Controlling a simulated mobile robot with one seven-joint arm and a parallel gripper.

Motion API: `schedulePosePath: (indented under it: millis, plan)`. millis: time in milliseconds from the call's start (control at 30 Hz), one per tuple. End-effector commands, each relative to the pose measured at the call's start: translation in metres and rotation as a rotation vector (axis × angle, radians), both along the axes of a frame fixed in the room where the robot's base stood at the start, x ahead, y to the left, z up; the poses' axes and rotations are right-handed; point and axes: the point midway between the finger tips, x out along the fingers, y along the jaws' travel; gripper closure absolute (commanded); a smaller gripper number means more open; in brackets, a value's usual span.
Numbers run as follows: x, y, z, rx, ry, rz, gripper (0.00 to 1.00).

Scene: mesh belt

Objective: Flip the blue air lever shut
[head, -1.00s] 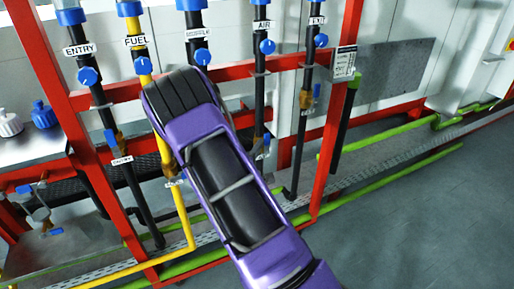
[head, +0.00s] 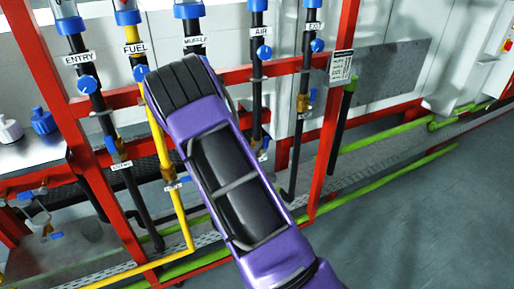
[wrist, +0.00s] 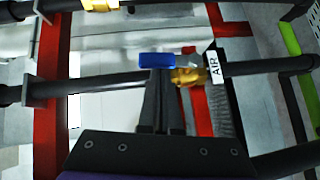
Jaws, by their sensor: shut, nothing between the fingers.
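The air valve's blue lever (wrist: 157,60) shows in the wrist view beside its brass valve body (wrist: 190,76) and the white AIR tag (wrist: 215,66) on a black pipe. My gripper (wrist: 160,72) is shut and empty, its fingertips right at the lever's near edge. Whether they touch it I cannot tell. In the head view, the black AIR pipe (head: 257,95) runs down just right of my purple arm. My arm hides the gripper there, and the lever is too small to read clearly.
A yellow FUEL pipe (head: 159,140) and a black ENTRY pipe (head: 130,185) stand to the left. The EXIT pipe (head: 300,120) and a red upright (head: 336,115) stand to the right. A red crossbar (head: 230,76) runs behind my arm. Open floor (head: 420,220) lies at right.

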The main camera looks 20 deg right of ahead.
Motion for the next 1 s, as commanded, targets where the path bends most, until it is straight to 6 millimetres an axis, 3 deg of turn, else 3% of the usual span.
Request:
schedulePosePath:
  millis: [333, 1000]
  plan:
    - [0.000, -0.020, 0.012, 0.286, 0.007, -0.008, 1.00]
    - [0.000, -0.052, 0.005, 0.862, 0.027, -0.008, 1.00]
